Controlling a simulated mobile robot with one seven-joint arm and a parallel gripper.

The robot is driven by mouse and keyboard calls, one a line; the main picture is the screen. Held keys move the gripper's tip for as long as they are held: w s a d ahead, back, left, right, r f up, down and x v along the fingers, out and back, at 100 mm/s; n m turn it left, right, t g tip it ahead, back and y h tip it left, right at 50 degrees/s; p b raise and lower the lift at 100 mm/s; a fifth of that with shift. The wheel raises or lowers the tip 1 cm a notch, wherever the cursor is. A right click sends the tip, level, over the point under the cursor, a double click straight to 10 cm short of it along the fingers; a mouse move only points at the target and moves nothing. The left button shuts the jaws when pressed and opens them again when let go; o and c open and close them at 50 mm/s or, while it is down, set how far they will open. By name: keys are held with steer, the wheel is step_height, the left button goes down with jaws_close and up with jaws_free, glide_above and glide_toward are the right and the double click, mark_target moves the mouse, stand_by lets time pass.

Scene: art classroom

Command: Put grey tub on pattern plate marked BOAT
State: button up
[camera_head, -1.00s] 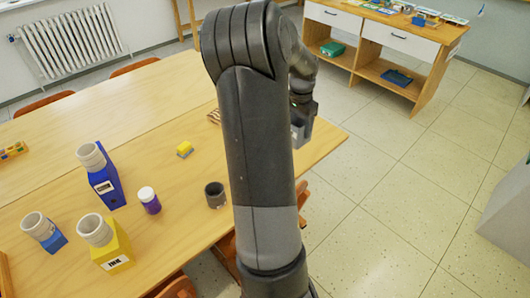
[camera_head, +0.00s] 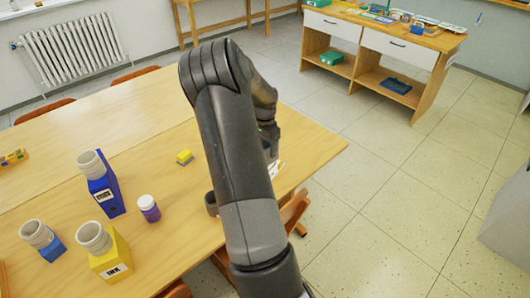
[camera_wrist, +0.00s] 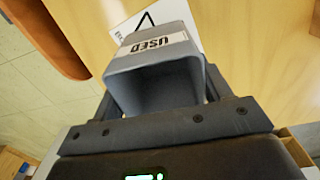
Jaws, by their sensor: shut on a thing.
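The grey tub (camera_wrist: 150,64) shows in the wrist view with a white label reading USED, its open mouth towards the camera. My gripper (camera_wrist: 160,92) is shut on it, with a finger at each side. A white pattern plate (camera_wrist: 122,29) with a black angular line lies on the table just beyond the tub; its lettering is mostly covered and I cannot read BOAT. I cannot tell whether tub and plate touch. In the head view my arm hides the tub, and a white piece of the plate (camera_head: 276,170) shows beside my gripper (camera_head: 270,150).
A dark cup (camera_head: 211,203) stands close by my arm. A chair (camera_head: 294,212) is at the table's right edge.

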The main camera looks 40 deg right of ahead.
steer(key=shift+f, duration=1.65)
steer(key=shift+f, duration=0.15)
steer(key=o, duration=1.1)
steer(key=shift+o, duration=0.2)
